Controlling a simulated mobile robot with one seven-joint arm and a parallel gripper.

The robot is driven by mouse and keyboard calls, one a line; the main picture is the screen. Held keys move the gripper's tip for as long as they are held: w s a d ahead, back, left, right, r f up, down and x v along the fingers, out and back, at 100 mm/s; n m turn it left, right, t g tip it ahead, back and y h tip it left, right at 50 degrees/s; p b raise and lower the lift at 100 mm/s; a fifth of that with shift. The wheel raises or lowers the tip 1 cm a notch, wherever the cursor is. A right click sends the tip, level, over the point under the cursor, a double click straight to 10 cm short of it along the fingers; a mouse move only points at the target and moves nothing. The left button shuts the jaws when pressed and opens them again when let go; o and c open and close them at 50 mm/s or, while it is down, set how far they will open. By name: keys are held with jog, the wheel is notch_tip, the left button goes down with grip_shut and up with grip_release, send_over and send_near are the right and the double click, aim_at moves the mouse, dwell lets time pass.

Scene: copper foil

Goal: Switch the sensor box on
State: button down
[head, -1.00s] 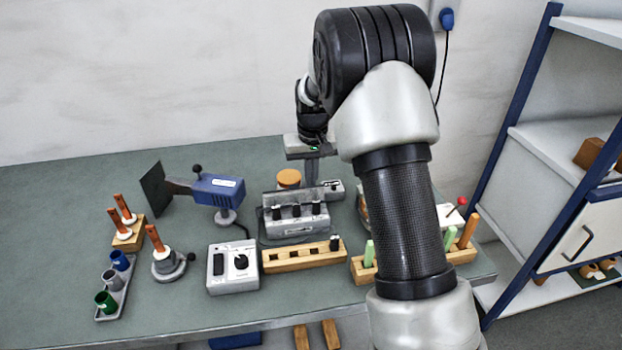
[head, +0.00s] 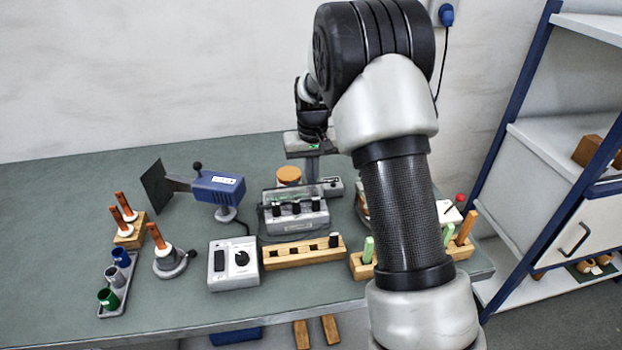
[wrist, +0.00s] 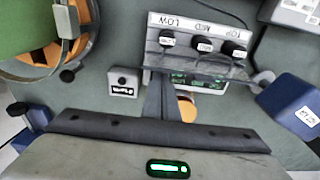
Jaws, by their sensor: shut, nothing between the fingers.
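My gripper (head: 311,176) is shut and empty. It points down behind a grey box (head: 296,226) with three dark plugs and a clear panel at its back. In the wrist view the plugs are marked LOW, MED and TOP on this box (wrist: 200,27), and green lit marks show near the fingers (wrist: 163,103). A small grey box (head: 334,187) with a dark knob stands right of my gripper; it also shows in the wrist view (wrist: 123,84). No label naming the sensor box is legible, and I cannot see any switch being touched.
A blue tool (head: 217,189) stands at left. A white box (head: 234,277) with a rocker and dial is in front, beside a wooden rack (head: 288,256). An orange-topped jar (head: 289,176) is close to my gripper. My arm hides part of the right side.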

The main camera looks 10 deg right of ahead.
notch_tip(320, 180, up, 14)
jog(key=w+p, duration=0.2)
jog(key=p, duration=0.1)
dwell(0.4)
